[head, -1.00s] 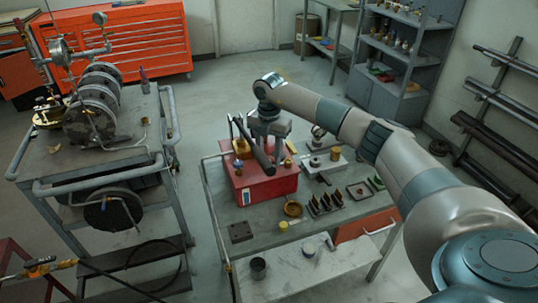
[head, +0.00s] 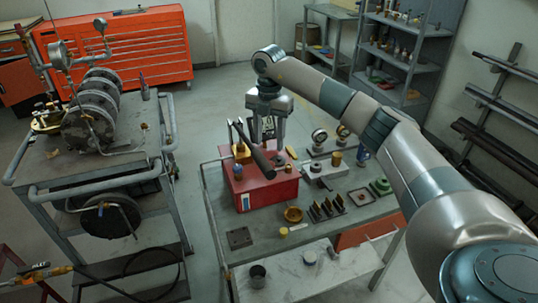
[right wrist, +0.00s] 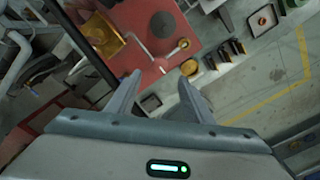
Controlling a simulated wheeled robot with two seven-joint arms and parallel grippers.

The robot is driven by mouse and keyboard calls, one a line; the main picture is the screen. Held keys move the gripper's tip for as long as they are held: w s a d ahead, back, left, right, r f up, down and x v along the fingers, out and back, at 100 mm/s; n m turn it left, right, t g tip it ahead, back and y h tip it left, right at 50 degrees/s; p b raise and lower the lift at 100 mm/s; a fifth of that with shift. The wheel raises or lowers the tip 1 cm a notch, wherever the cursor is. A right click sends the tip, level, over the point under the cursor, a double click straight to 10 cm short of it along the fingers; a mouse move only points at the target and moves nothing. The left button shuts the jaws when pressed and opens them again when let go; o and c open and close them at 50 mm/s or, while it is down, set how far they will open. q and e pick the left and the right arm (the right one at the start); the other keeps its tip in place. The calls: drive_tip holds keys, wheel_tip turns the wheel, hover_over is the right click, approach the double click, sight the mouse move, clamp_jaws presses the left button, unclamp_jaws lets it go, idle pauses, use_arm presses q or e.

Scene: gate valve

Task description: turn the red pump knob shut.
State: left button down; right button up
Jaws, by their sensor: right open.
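The red pump (head: 265,192) is a red box on the grey table, with a brass block (head: 241,152) and a long black lever (head: 257,156) on top. A small dark round knob (head: 238,171) shows near its front left. The right wrist view shows a dark round knob (right wrist: 163,24) and a thin metal handle (right wrist: 178,48) on the red top (right wrist: 150,65); I cannot tell for sure which is the pump's knob. My right gripper (head: 266,138) is open and empty above the pump's back, partly behind the lever. In its wrist view, its fingertips (right wrist: 159,80) are apart from the knob. My left gripper is out of view.
A cart with cylindrical machinery (head: 92,112) stands at the left. Open floor lies between cart and table.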

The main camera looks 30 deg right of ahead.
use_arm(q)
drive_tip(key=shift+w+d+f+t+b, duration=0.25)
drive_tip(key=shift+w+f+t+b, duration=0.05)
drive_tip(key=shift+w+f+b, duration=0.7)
use_arm(e)
wheel_tip(320, 180, up, 9)
drive_tip(key=shift+r, duration=0.2)
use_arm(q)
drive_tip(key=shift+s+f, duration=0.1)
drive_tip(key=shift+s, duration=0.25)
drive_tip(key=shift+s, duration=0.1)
